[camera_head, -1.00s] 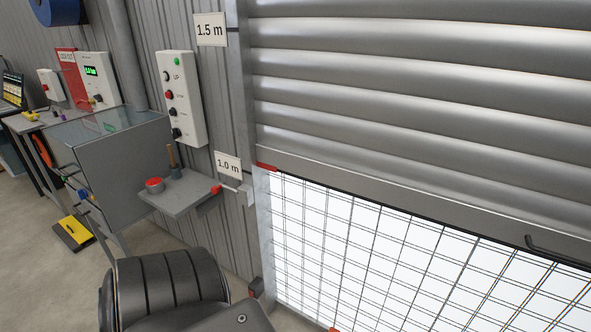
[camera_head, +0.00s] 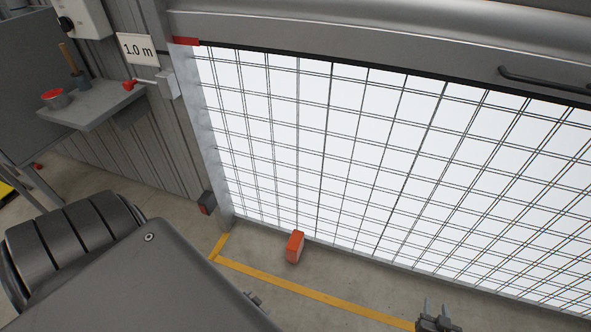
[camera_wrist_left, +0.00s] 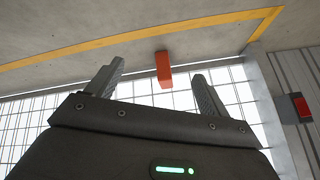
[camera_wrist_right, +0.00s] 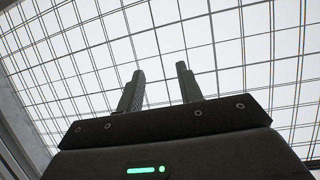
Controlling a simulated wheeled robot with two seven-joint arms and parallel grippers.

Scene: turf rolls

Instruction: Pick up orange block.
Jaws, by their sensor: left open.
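The orange block (camera_head: 295,247) stands on the concrete floor, close to the foot of the mesh gate and just inside the yellow floor line. It also shows in the left wrist view (camera_wrist_left: 163,68), beyond and between the left fingers, with nothing gripping it. My left gripper (camera_wrist_left: 158,66) is open and empty. In the head view my left arm's dark links cover the lower left, and the left fingers do not show clearly. My right gripper (camera_head: 436,308) is at the bottom right of the head view, apart from the block. In the right wrist view its fingers (camera_wrist_right: 160,68) are spread and empty, facing the mesh.
The mesh gate (camera_head: 330,150) closes off the far side under a grey shutter edge (camera_head: 380,50). A yellow line (camera_head: 300,288) runs along the floor before it. A wall shelf (camera_head: 95,108) with a red-topped pot (camera_head: 56,98) is at left. Floor around the block is clear.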

